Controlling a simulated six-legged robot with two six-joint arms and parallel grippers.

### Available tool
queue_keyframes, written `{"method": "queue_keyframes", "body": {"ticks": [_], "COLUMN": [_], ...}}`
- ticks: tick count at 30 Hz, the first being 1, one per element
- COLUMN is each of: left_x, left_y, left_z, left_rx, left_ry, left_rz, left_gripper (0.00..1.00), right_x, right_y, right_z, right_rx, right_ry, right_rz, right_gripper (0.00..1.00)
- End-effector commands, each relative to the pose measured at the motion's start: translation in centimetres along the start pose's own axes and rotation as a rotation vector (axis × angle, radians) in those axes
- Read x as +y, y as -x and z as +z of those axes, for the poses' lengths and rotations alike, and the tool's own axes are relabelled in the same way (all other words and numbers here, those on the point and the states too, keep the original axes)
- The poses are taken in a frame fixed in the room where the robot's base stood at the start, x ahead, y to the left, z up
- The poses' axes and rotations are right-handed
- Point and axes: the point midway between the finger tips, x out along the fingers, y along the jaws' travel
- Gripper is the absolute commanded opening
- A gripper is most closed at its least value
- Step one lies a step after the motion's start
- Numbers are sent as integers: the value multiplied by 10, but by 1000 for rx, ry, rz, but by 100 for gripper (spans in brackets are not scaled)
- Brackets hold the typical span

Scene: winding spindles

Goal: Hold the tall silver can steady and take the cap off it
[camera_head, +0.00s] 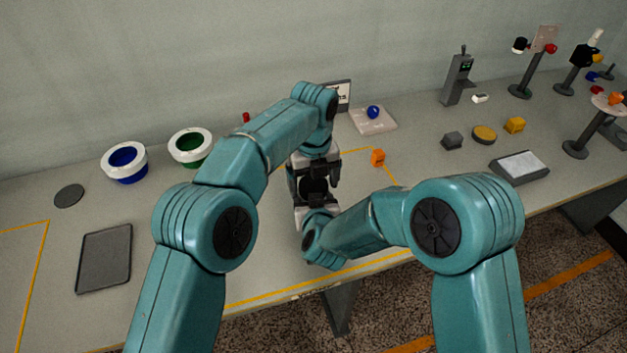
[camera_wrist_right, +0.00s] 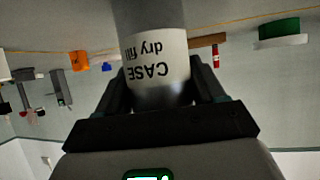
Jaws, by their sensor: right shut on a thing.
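The tall silver can (camera_wrist_right: 152,20) shows in the right wrist view, with a white label reading "CASE dry fill". My right gripper (camera_wrist_right: 161,92) is shut on the can, one dark finger on each side of it. In the head view my left gripper (camera_head: 316,172) points down from above, close over my right gripper (camera_head: 315,203). The two grippers and arms hide the can there. The cap cannot be made out in either view. Whether the left fingers are open or closed on something is not clear.
White-rimmed bowls, one blue (camera_head: 123,160) and one green (camera_head: 190,147), stand at the left. A dark tray (camera_head: 104,258) lies at the front left. An orange block (camera_head: 378,158) sits just right of the grippers. Stands and small blocks occupy the right.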

Motion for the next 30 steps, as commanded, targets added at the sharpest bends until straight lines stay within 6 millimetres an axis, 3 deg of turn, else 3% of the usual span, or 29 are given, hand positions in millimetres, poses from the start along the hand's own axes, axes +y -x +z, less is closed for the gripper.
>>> {"method": "queue_keyframes", "body": {"ticks": [1,5,10,18,25,26,27,28,30], "left_x": [0,0,0,0,0,0,0,0,0], "left_y": [0,0,0,0,0,0,0,0,0], "left_z": [0,0,0,0,0,0,0,0,0], "left_rx": [0,0,0,0,0,0,0,0,1], "left_ry": [0,0,23,293,297,297,297,296,296], "left_rz": [0,0,0,0,0,0,0,0,1], "left_gripper": [73,32,31,31,31,74,87,93,93], "right_x": [0,0,0,0,0,0,0,0,0], "right_y": [0,0,0,0,0,0,0,0,0], "right_z": [-1,-1,-1,0,0,0,0,0,-1], "right_rx": [1,1,1,1,1,1,1,1,1], "right_ry": [0,0,0,0,0,0,0,0,0], "right_rz": [0,0,0,0,0,0,0,0,0], "right_gripper": [0,0,0,0,0,0,0,0,0]}}
